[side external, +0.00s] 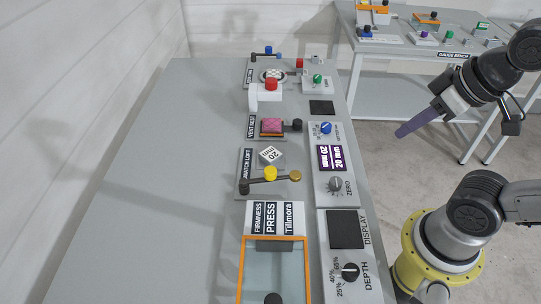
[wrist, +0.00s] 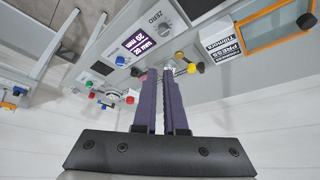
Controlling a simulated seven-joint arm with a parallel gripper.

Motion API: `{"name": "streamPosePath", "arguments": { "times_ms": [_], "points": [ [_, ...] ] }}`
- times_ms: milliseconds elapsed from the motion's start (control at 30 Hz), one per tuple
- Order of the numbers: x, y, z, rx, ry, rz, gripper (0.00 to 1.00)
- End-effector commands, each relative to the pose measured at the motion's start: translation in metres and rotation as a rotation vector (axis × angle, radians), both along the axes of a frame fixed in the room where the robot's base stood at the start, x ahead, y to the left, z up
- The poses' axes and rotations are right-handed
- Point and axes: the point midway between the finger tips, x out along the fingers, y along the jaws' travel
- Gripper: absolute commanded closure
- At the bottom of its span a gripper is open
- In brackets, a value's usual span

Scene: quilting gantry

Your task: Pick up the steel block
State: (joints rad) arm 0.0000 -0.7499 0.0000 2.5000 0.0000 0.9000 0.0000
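A small pale metallic block marked 20 mm (side external: 270,154), which looks like the steel block, lies turned at an angle on the swatch loft station (side external: 246,160). In the wrist view the block cannot be made out clearly; the fingers cover part of that area. My gripper (side external: 403,132) hangs in the air to the right of the long bench, well apart from the block. In the wrist view its two purple fingers (wrist: 160,78) have a narrow gap between them, with nothing seen held.
A yellow-knobbed lever (side external: 270,174) stands just in front of the block. A pink swatch (side external: 272,126) sits behind it. The display panel (side external: 331,158) lies to its right. The orange-framed press (side external: 275,238) is at the front. The bench's left side (side external: 170,180) is clear.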

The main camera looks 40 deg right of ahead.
Motion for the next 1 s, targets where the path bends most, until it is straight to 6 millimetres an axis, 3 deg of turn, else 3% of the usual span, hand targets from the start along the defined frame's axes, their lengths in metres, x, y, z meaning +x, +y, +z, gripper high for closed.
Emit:
{"name": "streamPosePath", "arguments": {
  "times_ms": [67,467,800,933,1000],
  "points": [
    [0.000,0.000,0.000,0.000,0.000,0.000,0.75],
    [0.000,0.000,0.000,0.000,0.000,0.000,0.03],
    [0.000,0.000,0.000,0.010,0.000,-0.019,0.03],
    [-0.001,0.000,0.001,0.072,0.004,-0.135,0.03],
    [0.004,0.000,0.012,0.129,-0.016,-0.237,0.03]
  ]
}}
